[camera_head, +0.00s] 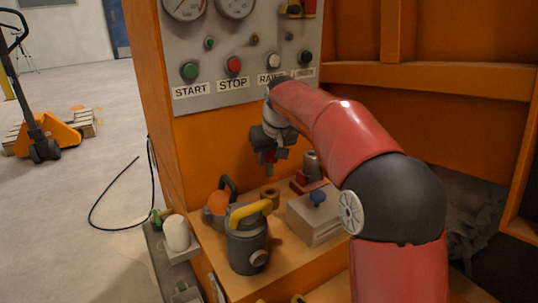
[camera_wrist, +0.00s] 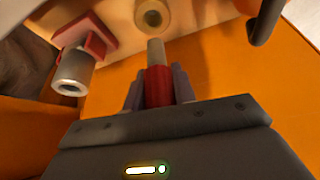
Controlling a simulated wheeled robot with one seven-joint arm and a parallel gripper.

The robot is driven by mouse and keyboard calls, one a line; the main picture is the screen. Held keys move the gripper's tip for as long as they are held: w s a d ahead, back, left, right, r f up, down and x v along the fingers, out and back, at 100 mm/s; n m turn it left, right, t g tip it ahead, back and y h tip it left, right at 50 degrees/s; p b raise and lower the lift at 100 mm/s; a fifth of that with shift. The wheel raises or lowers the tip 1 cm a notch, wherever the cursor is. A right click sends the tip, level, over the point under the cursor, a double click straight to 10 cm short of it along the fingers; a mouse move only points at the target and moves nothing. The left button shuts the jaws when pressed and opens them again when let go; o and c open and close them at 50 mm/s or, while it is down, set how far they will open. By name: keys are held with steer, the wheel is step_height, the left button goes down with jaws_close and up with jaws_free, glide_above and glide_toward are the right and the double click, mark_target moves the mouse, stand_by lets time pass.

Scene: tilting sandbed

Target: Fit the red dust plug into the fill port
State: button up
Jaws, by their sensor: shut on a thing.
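The red dust plug is gripped in the wrist view (camera_wrist: 157,88), with its red body between the two grey fingers and its grey tip pointing away from the palm. In the head view my gripper (camera_head: 268,158) points down above the orange bench, and a little of the red plug (camera_head: 270,157) shows. A brass-coloured ring, which looks like the fill port, stands on the bench below the gripper (camera_head: 270,194). It also shows in the wrist view (camera_wrist: 152,16), just beyond the plug's tip and apart from it.
A grey tube on a red base (camera_head: 311,166) stands right of the ring. A grey box with a blue knob (camera_head: 318,222) is in front of it. A dark canister with a yellow handle (camera_head: 247,245) and an orange, black-handled item (camera_head: 216,205) stand to the left. The control panel (camera_head: 215,98) rises behind.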

mark_target(269, 171)
steer(key=shift+f+b, duration=1.1)
steer(key=shift+f, duration=0.9)
steer(key=shift+f+b, duration=0.85)
steer(key=shift+f, duration=1.15)
stand_by(0.6)
steer(key=shift+r, duration=0.15)
steer(key=shift+r+p, duration=1.65)
steer(key=shift+p, duration=0.05)
steer(key=shift+p, duration=0.45)
stand_by(0.7)
steer(key=shift+f, duration=0.15)
